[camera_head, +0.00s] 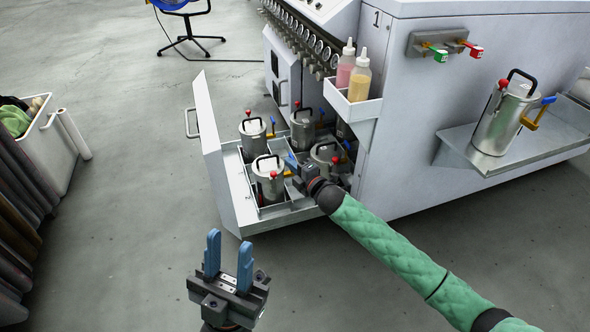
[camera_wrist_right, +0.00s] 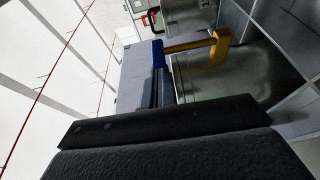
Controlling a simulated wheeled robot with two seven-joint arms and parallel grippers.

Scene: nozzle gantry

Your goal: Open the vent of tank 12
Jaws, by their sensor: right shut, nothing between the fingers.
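Several metal tanks with black handles, red knobs and blue-and-yellow valves stand in the pulled-out drawer (camera_head: 231,192). They are a back left tank (camera_head: 252,139), a back right tank (camera_head: 302,130), a front left tank (camera_head: 268,186) and a front right tank (camera_head: 324,153). No tank numbers are legible, so I cannot tell which is tank 12. My right gripper (camera_head: 291,163) is shut and empty between the front tanks, its tips partly hard to see. The right wrist view shows a yellow spout (camera_wrist_right: 205,45) close to the fingers. My left gripper (camera_head: 229,258) is open and empty, in front of the drawer.
Another tank (camera_head: 503,117) stands on a side shelf (camera_head: 463,146) at the right. Two bottles (camera_head: 352,72) sit in a white holder on the machine (camera_head: 420,150). A white bin (camera_head: 50,150) stands at the left. The floor left of the drawer is clear.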

